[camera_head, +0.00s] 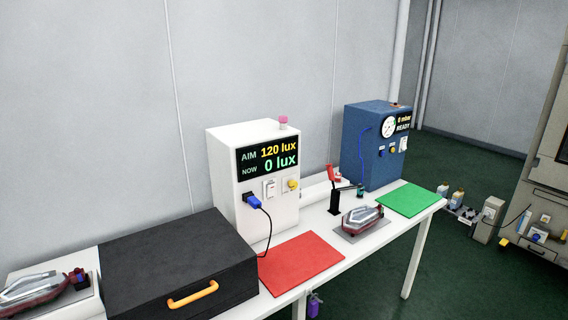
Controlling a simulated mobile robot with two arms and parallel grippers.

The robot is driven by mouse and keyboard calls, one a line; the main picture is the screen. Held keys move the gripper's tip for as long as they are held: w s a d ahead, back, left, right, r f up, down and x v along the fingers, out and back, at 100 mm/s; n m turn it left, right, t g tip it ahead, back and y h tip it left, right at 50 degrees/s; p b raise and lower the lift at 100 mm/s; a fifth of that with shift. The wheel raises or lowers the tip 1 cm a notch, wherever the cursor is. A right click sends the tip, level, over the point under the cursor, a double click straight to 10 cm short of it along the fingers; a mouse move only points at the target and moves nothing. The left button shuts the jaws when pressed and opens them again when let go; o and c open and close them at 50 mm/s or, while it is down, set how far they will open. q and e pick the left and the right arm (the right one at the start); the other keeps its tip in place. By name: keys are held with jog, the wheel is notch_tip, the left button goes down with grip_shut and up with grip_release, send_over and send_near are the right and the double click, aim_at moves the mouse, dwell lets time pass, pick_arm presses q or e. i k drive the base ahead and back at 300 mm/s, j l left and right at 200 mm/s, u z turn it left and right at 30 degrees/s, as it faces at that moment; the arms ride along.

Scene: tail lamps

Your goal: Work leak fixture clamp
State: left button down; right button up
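The leak fixture clamp (335,200) is a black upright post with a red handle (330,172) that points up. It stands on the white bench, left of a tail lamp (362,217) that lies on a grey plate. Behind them is a blue leak tester (364,150) with a round gauge and a display reading "0 mbar READY". I cannot tell whether the clamp touches the lamp. Neither of my grippers is in view.
A white lux box (222,170) reads "AIM 120 lux, NOW 0 lux"; a blue plug sits in its front. A black box (150,262) with an orange handle and another tail lamp (32,290) are at left. Red (300,262) and green (408,198) mats lie bare.

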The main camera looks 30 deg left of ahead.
aim_at(329, 169)
jog(key=i+l+u, duration=0.15)
jog(key=u, duration=0.2)
jog(key=i+l+u, duration=0.45)
jog(key=u, duration=0.2)
